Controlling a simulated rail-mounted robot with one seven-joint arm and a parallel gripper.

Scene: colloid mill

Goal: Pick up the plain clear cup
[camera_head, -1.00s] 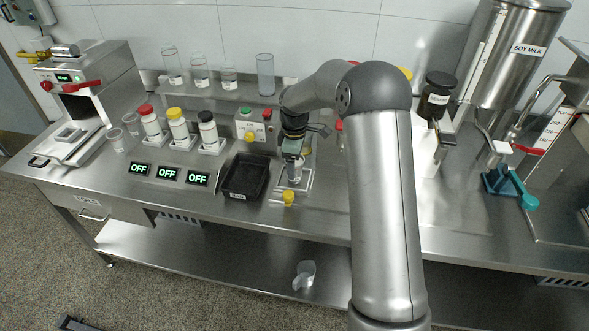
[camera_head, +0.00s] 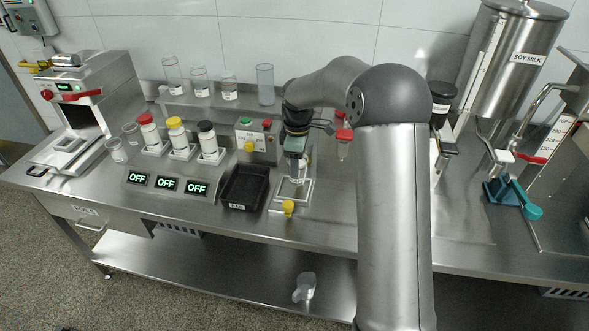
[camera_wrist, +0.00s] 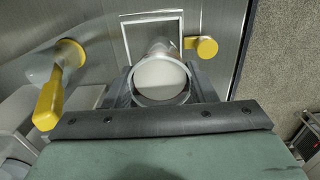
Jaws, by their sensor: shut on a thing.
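The plain clear cup (camera_wrist: 160,81) is between the two fingers of my gripper (camera_wrist: 160,88) in the wrist view, its round mouth towards the camera. The fingers press on its sides, so my gripper is shut on it. In the head view my gripper (camera_head: 294,166) points down over a square metal plate (camera_head: 277,207), with the clear cup (camera_head: 293,184) faint below the fingers. The plate's pale square rim (camera_wrist: 128,24) shows behind the cup in the wrist view. I cannot tell for sure whether the cup's base is clear of the plate.
A yellow knob (camera_head: 288,207) is at the plate's front. A black tray (camera_head: 243,187) is close on the left. Capped bottles (camera_head: 176,135) and empty clear cups (camera_head: 116,150) stand farther left. Glass vessels (camera_head: 265,84) line the shelf behind. A red-topped part (camera_head: 344,134) is right.

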